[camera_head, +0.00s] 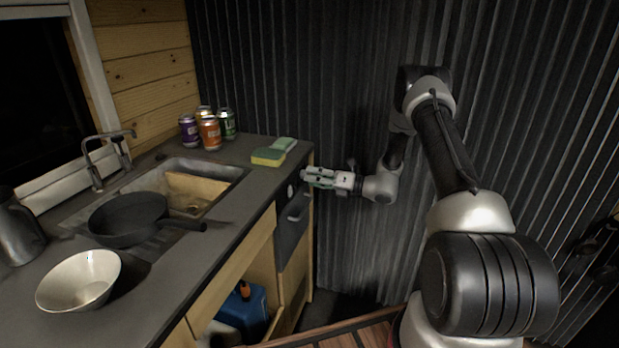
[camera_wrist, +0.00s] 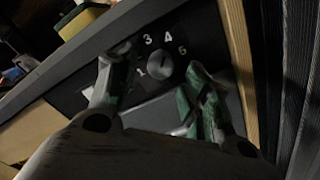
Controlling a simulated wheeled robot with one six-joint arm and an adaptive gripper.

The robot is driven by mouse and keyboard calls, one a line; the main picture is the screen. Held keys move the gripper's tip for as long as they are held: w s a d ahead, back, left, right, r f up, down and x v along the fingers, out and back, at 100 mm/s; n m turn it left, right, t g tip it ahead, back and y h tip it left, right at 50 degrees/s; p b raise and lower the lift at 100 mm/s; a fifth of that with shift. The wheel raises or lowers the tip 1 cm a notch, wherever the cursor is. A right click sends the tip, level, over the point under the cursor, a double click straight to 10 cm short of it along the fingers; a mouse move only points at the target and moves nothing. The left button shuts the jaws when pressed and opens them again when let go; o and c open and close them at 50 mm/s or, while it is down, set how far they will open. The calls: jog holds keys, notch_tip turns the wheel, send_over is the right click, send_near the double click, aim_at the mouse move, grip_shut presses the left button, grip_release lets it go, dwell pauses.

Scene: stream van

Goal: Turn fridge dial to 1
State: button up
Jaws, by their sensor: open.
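The fridge dial (camera_wrist: 165,67) is a small round grey knob on a dark panel in the wrist view. The numbers 1, 3, 4 and 5 show around it; the 2 is not clearly visible near the left finger. A line on the knob looks near upright, but its exact setting is hard to tell. My gripper (camera_wrist: 158,64) is open, with one finger on each side of the dial; contact cannot be told. In the head view, my gripper (camera_head: 306,178) reaches left to the dark fridge front (camera_head: 291,232), close to the dial (camera_head: 290,191).
The counter (camera_head: 226,212) above the fridge holds a sponge (camera_head: 268,157), several cans (camera_head: 210,133), a black pan (camera_head: 128,217) and a white bowl (camera_head: 78,283). A corrugated wall (camera_head: 330,90) stands close behind my arm. A fridge handle (camera_head: 298,212) sits below the dial.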

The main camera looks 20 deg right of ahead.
jog(key=shift+x, duration=1.05)
jog(key=c, duration=1)
